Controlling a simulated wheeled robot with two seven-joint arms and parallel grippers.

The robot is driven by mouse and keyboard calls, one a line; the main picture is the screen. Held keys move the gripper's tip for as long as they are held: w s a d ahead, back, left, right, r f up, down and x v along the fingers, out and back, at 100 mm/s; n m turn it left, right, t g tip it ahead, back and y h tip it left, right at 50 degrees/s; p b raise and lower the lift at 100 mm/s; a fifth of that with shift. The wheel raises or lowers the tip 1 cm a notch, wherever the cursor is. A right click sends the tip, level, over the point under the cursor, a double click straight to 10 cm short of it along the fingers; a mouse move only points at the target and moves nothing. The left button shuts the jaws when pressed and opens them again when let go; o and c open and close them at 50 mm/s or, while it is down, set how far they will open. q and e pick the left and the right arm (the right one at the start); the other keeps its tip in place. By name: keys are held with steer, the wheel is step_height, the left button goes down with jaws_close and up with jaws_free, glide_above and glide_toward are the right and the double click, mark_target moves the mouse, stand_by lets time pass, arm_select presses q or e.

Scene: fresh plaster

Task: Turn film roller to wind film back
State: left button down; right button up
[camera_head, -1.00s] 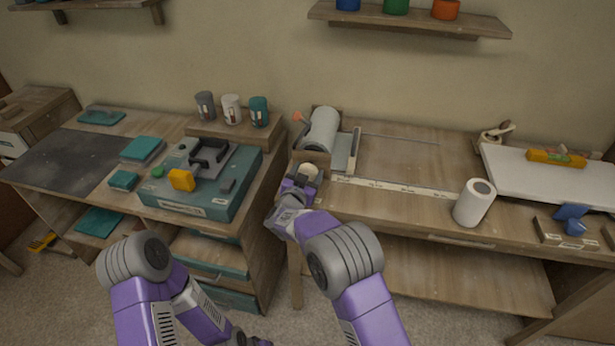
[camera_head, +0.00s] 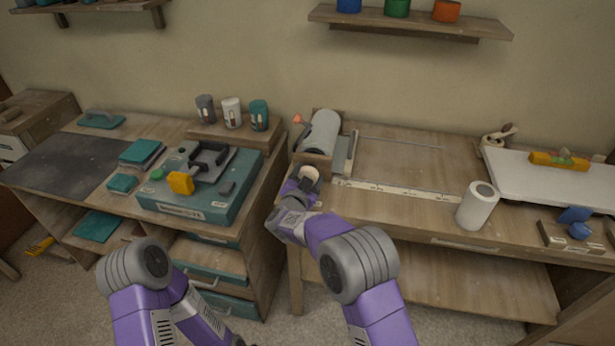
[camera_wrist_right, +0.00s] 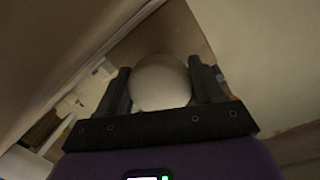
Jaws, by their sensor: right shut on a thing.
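The film roller (camera_head: 322,132) is a pale grey roll lying in a wooden holder at the left end of the right-hand bench. A pale round knob (camera_head: 309,173) is at the holder's near end. My right gripper (camera_head: 306,178) is at this knob, with its arm coming up from below. In the right wrist view the knob (camera_wrist_right: 160,82) sits between the two dark fingers, and the gripper is shut on it. My left arm is at the lower left of the head view, but its gripper is not in view.
A thin rod and a ruler strip (camera_head: 395,188) lie on the bench right of the roller. A white paper roll (camera_head: 477,206) stands near the front edge. A teal machine (camera_head: 190,207) is on the left bench, across a narrow gap.

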steer(key=o, duration=1)
steer(key=shift+s, duration=0.1)
steer(key=p+v, duration=0.1)
steer(key=v, duration=0.6)
steer(key=shift+s+p, duration=0.2)
steer(key=shift+p, duration=0.1)
